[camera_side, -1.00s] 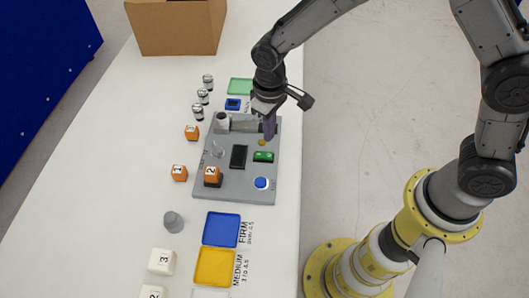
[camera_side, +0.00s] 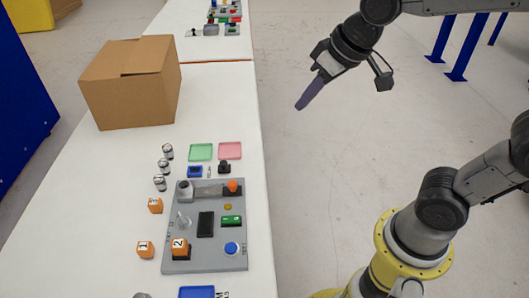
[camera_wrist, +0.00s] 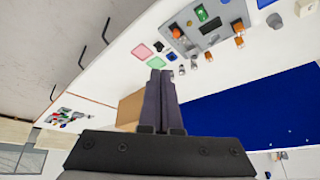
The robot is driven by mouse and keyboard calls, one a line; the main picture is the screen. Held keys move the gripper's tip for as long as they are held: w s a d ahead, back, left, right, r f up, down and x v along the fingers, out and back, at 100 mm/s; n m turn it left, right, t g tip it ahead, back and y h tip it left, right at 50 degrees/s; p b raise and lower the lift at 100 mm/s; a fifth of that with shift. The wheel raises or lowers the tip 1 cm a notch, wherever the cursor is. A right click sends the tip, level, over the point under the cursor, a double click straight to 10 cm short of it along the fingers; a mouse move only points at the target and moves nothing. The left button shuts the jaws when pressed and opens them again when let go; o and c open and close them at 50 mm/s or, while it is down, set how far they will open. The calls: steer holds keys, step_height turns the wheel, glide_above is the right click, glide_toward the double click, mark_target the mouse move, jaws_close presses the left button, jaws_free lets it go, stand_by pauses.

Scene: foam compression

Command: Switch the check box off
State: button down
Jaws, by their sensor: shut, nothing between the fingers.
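The grey check box (camera_side: 215,264) lies flat on the white table in the side view. On it are a green rocker-like switch (camera_side: 231,221), a blue round button (camera_side: 231,248), a dark display (camera_side: 206,224) and an orange knob (camera_side: 233,186) at its far right corner. The display is too small to read. The box also shows at the upper right of the wrist view (camera_wrist: 226,33). My gripper (camera_side: 299,107) is shut and empty, off the table's right side and well away from the box. Its fingers (camera_wrist: 160,73) are together in the wrist view.
An orange cube marked 2 (camera_side: 179,246) sits on the box's near left corner; other orange cubes stand left. Small cylinders, a green tray (camera_side: 200,152) and a pink tray (camera_side: 230,151) lie beyond. A cardboard box (camera_side: 130,85) stands at the back left.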

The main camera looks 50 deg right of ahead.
steer(key=s+d+f, duration=0.1)
steer(key=s, duration=0.5)
steer(key=s+d+f, duration=0.2)
steer(key=s, duration=0.5)
steer(key=shift+s+h, duration=0.15)
steer(key=shift+h, duration=0.15)
